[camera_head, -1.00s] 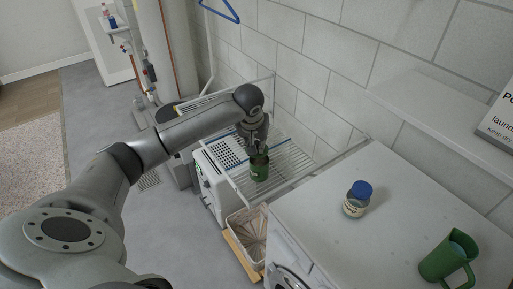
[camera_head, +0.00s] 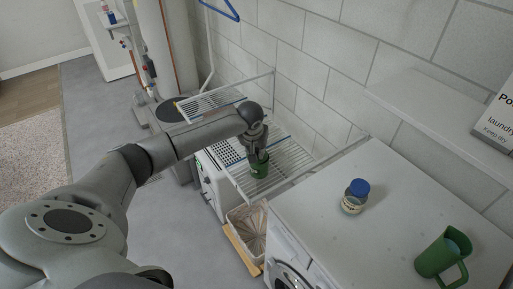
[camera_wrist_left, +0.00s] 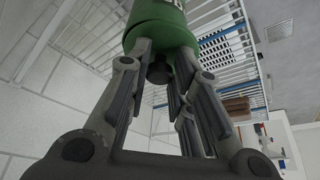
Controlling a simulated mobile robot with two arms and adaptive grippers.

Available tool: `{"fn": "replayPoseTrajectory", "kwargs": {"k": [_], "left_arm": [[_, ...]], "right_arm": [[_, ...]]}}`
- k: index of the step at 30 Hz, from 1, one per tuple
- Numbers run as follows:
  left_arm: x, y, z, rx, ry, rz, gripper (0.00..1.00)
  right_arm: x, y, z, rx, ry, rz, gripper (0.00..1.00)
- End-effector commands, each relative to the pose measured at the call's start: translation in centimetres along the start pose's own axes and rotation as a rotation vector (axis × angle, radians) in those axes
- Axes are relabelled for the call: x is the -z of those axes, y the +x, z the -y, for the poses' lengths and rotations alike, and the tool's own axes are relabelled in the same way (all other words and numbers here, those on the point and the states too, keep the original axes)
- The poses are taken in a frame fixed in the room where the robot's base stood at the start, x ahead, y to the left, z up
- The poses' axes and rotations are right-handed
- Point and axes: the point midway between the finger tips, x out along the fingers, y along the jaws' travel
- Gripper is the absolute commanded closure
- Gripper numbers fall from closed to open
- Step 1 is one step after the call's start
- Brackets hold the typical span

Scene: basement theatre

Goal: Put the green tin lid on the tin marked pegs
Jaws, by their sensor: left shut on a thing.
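The green tin (camera_head: 260,171) stands on the white wire rack beside the wall, directly under my left gripper (camera_head: 257,154). In the left wrist view the tin (camera_wrist_left: 152,11) shows at the top with part of its white lettering, too cut off to read. The green lid (camera_wrist_left: 163,36) is the lighter green band between tin and fingers. It sits at the tin's top and looks level with it. My left gripper (camera_wrist_left: 160,68) is shut on the lid, with a dark knob between its fingers. Whether the lid is fully seated cannot be told. My right gripper is out of view.
The wire rack (camera_head: 290,160) stands over a white appliance. A white worktop (camera_head: 400,200) to the right holds a blue-capped jar (camera_head: 354,198) and a green jug (camera_head: 443,256). A lined basket (camera_head: 246,228) sits below. The tiled wall is close behind the rack.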

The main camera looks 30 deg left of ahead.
Motion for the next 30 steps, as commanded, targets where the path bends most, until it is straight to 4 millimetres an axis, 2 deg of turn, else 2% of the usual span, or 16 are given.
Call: {"fn": "replayPoseTrajectory", "kwargs": {"k": [3,4,8,20,26,30], "left_arm": [[-0.2,0.3,0.0,0.000,0.000,0.000,1.00],[-0.1,0.3,0.0,0.000,0.000,0.000,0.75],[-0.1,0.3,0.0,0.000,0.000,0.000,0.59],[0.1,-0.2,0.0,0.000,0.000,-0.002,0.58],[0.2,-2.9,0.0,-0.001,0.000,-0.003,0.58],[0.2,-6.0,0.0,-0.002,0.001,-0.003,0.58]], "right_arm": [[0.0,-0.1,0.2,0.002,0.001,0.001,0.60],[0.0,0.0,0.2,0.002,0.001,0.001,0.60],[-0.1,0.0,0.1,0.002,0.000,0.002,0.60],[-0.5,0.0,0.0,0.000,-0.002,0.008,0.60],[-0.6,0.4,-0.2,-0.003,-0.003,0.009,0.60],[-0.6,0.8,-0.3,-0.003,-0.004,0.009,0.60]]}}
